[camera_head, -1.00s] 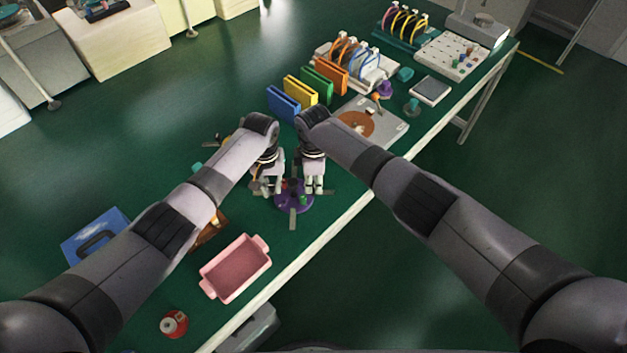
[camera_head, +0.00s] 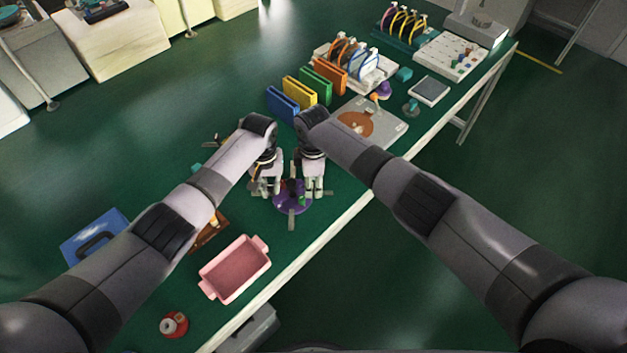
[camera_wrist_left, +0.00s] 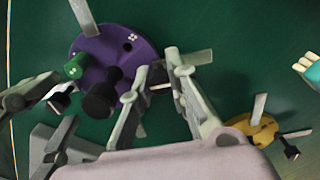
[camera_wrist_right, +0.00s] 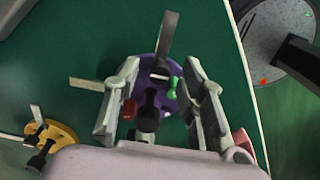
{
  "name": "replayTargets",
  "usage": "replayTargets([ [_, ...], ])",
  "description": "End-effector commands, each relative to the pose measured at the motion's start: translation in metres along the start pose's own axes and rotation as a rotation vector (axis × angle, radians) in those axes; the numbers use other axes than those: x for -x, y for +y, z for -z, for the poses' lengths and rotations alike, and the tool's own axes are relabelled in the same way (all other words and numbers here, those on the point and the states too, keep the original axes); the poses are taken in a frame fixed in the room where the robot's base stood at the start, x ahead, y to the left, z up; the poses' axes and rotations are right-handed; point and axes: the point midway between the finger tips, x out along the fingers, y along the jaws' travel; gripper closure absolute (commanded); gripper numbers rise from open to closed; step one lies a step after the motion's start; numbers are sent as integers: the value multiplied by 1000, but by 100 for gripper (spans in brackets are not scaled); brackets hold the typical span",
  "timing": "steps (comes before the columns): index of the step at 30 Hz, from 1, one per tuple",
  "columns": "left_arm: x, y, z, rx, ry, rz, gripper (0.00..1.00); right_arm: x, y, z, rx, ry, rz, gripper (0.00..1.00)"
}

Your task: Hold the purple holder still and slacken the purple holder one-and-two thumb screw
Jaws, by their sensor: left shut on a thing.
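The purple holder (camera_head: 290,207) is a round disc with flat grey arms, lying on the green bench between my grippers. In the left wrist view the holder (camera_wrist_left: 127,41) carries a green screw (camera_wrist_left: 74,67) and black knobs (camera_wrist_left: 99,101). In the right wrist view a red part (camera_wrist_right: 129,108), a green screw (camera_wrist_right: 173,88) and a black knob (camera_wrist_right: 148,117) show on it. My left gripper (camera_wrist_left: 163,72) is shut by the holder's rim, apparently on one grey arm (camera_wrist_left: 197,58). My right gripper (camera_wrist_right: 160,75) is open, its fingers on either side of the holder's middle.
A yellow holder (camera_wrist_left: 255,128) lies nearby. A pink tray (camera_head: 236,268) stands at the bench's front edge, with a red round item (camera_head: 174,323) beyond it at lower left. A flat plate with a brown disc (camera_head: 355,124) and coloured upright panels (camera_head: 300,91) stand behind.

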Motion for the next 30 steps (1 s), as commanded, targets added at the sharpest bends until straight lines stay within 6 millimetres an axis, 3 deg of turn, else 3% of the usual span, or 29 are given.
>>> replayTargets([
  [8, 0, 2, 0, -1, 0, -4, 100, 22, 1, 1, 1, 4, -3, 62],
  [15, 0, 2, 0, -2, 0, -4, 100, 74, 1, 0, 2, 2, -4, 62],
  [21, 0, 2, 0, -2, 0, -4, 100, 107, 1, 0, 0, 1, -2, 62],
  [30, 0, 2, 0, -2, 0, -4, 100, 120, 0, 0, 0, 0, 1, 62],
])
